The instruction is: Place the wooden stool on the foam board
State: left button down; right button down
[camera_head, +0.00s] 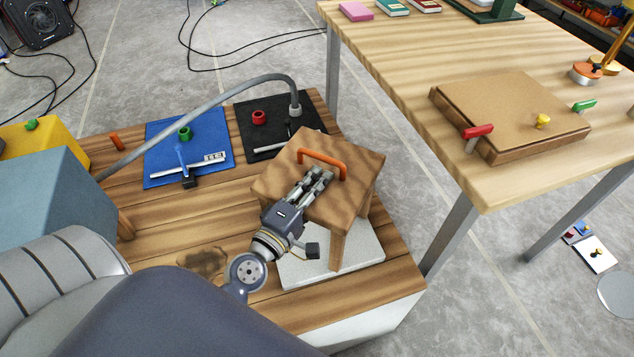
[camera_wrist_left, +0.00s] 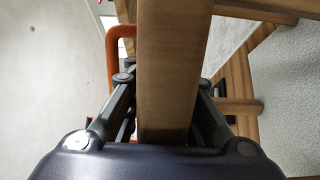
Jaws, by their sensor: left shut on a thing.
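The wooden stool (camera_head: 345,198) has a brown square seat with an orange handle on top, and it looks upright. Its seat is over the pale grey-white foam board (camera_head: 362,257) on the wooden platform. One front leg stands out against the board; I cannot tell whether the feet touch it. My left gripper (camera_head: 318,180) is shut on the near-left edge of the seat. In the left wrist view the seat edge (camera_wrist_left: 172,65) lies between the two fingers, with the handle (camera_wrist_left: 116,52) at left. The far legs are mostly hidden. My right gripper is not in view.
A blue mat (camera_head: 160,135) and a black mat (camera_head: 275,112) lie behind the stool, under a grey curved pipe (camera_head: 220,92). A wooden table (camera_head: 400,60) stands at right with a brown board (camera_head: 515,105) on it. A dark wet patch (camera_head: 203,262) marks the platform.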

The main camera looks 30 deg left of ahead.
pick_arm(q)
jog(key=shift+r, duration=0.2)
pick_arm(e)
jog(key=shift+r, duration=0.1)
pick_arm(q)
jog(key=c, duration=1.4)
grip_release()
jog(key=shift+f, duration=0.2)
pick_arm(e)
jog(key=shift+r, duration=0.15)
pick_arm(q)
jog(key=shift+s+r, duration=0.1)
jog(key=shift+s+a+b, duration=0.2)
jog(key=shift+s+b, duration=2)
jog(key=shift+s, duration=3.7)
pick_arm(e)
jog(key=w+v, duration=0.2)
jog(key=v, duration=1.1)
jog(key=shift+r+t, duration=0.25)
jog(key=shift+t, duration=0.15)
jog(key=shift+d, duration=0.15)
